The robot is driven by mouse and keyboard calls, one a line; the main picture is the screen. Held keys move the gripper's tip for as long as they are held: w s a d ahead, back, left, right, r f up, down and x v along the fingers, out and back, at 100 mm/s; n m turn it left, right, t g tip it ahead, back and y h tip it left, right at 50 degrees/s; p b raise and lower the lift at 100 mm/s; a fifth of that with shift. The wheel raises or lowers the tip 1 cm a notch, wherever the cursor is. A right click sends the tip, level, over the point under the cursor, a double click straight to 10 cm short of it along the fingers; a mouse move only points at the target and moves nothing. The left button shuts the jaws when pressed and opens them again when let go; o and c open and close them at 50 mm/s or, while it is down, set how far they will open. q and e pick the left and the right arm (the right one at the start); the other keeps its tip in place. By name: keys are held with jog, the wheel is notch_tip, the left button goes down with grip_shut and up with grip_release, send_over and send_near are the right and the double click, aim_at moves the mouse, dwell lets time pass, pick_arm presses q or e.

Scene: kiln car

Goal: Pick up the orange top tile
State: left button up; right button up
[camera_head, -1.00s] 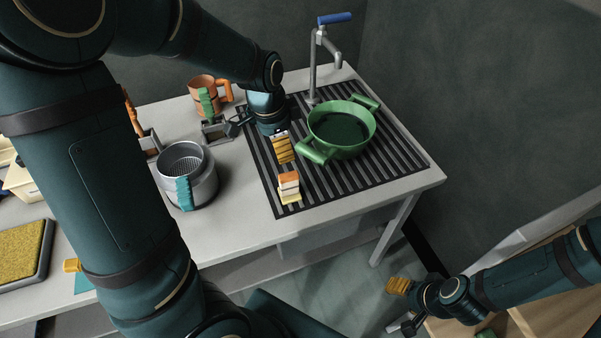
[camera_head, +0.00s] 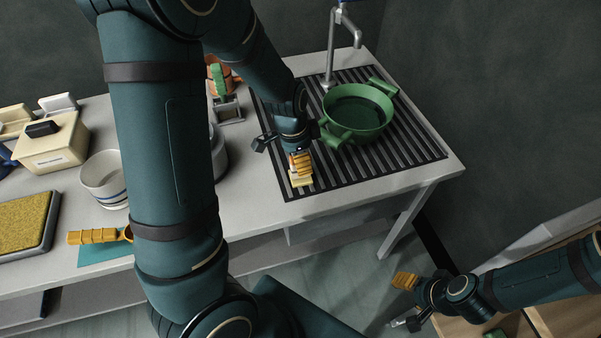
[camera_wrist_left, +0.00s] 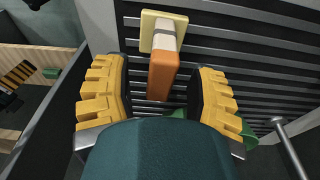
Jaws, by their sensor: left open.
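The orange top tile (camera_wrist_left: 162,75) sits on a small stack in the left wrist view, above a whitish middle piece (camera_wrist_left: 166,38) and a cream base tile (camera_wrist_left: 163,22). In the head view the cream part of the stack (camera_head: 300,183) shows on the slatted rack, with the orange tile mostly hidden. My left gripper (camera_head: 301,163) is over the stack, open; in the left wrist view its yellow ribbed fingers stand on either side of the orange tile, with a gap to each. My right gripper (camera_head: 404,300) is open and empty, low at the lower right.
A green two-handled pan (camera_head: 358,112) stands on the dark slatted rack (camera_head: 415,160), close right of my left gripper. A tap (camera_head: 333,55) rises behind. A white cup (camera_head: 103,180), a cream box (camera_head: 52,150) and an orange-handled tool (camera_head: 95,237) lie left.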

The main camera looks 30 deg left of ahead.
pick_arm(q)
jog(key=shift+w+f, duration=0.2)
jog(key=shift+f, duration=0.75)
grip_shut()
jog(key=shift+d, duration=0.1)
